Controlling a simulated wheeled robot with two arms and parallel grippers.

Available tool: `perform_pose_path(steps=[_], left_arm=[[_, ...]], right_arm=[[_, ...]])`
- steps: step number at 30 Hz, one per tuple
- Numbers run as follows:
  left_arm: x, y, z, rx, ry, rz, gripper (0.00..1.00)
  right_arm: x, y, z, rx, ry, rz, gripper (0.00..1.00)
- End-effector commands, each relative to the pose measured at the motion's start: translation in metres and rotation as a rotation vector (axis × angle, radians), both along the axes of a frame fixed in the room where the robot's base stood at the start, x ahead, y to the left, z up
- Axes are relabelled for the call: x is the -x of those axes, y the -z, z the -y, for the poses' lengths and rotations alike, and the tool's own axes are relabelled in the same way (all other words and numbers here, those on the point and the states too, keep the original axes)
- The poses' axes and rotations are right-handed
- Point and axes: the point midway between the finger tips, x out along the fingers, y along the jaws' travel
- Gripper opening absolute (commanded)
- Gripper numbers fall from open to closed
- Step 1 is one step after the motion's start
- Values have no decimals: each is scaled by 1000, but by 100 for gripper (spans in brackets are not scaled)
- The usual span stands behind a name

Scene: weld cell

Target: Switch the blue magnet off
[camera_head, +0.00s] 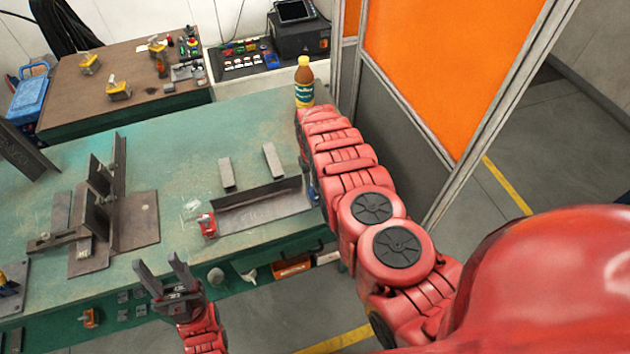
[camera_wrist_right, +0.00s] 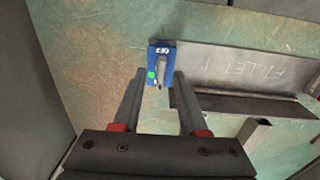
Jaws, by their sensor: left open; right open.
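The blue magnet (camera_wrist_right: 166,50) shows in the right wrist view, on the green table beside the end of a steel angle piece marked "FILLET 1" (camera_wrist_right: 245,68). It has a grey lever or knob and a green patch on its face. My right gripper (camera_wrist_right: 160,80) is open, its fingers on either side of the magnet's near part; I cannot tell if they touch it. In the head view only a bit of the blue magnet (camera_head: 314,196) shows beside my right arm. My left gripper (camera_head: 161,263) is open and empty in front of the table's edge.
A red magnet (camera_head: 208,225) stands at the angle piece's left end. Two grey bars (camera_head: 226,172) lie behind it. A steel fixture (camera_head: 135,215) stands to the left. A bottle (camera_head: 304,84) is at the back, near an orange partition (camera_head: 440,60).

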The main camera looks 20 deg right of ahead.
Motion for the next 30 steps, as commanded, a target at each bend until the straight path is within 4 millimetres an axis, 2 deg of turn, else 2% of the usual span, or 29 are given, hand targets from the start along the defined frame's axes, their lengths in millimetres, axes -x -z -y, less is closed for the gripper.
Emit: perform_pose_path(steps=[13, 14, 21, 30], left_arm=[[0, -1, 0, 0, 0, 0, 50], [0, -1, 0, 0, 0, 0, 50], [0, -1, 0, 0, 0, 0, 50], [0, -1, 0, 0, 0, 0, 50]], right_arm=[[1, 7, -1, -3, -1, -2, 42], [1, 7, -1, -3, -1, -2, 41], [1, 7, -1, -3, -1, -2, 0], [1, 6, -1, -3, 0, -1, 0]])
